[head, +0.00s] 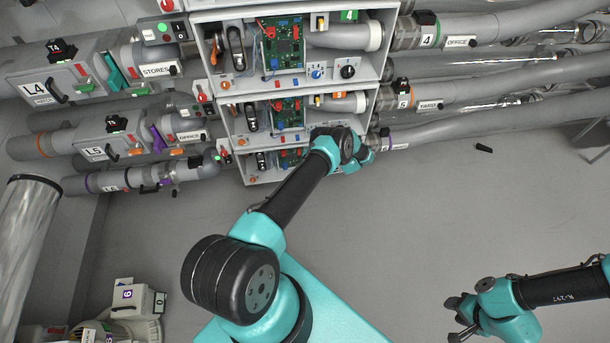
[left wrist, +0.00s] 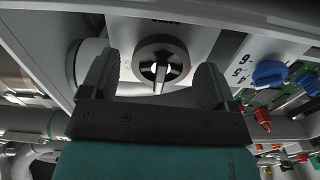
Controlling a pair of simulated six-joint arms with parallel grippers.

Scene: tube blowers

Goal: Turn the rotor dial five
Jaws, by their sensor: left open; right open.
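In the left wrist view a round black dial (left wrist: 177,53) with a pale pointer sits on a light panel. My left gripper (left wrist: 158,72) is open, with one finger on each side of the dial; I cannot tell whether they touch it. In the head view my left wrist covers that part of the cabinet, hiding the dial and the fingertips. The unit with the orange 5 label (head: 316,100) is the middle row, just above my left wrist. My right gripper (head: 459,317) is open and empty at the lower right, away from the cabinet.
A blue knob (left wrist: 269,73) with numbers beside it and a red part (left wrist: 262,119) are close right of the dial in the wrist view. The top unit has its own black dial (head: 348,71). Grey tubes (head: 520,95) run right.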

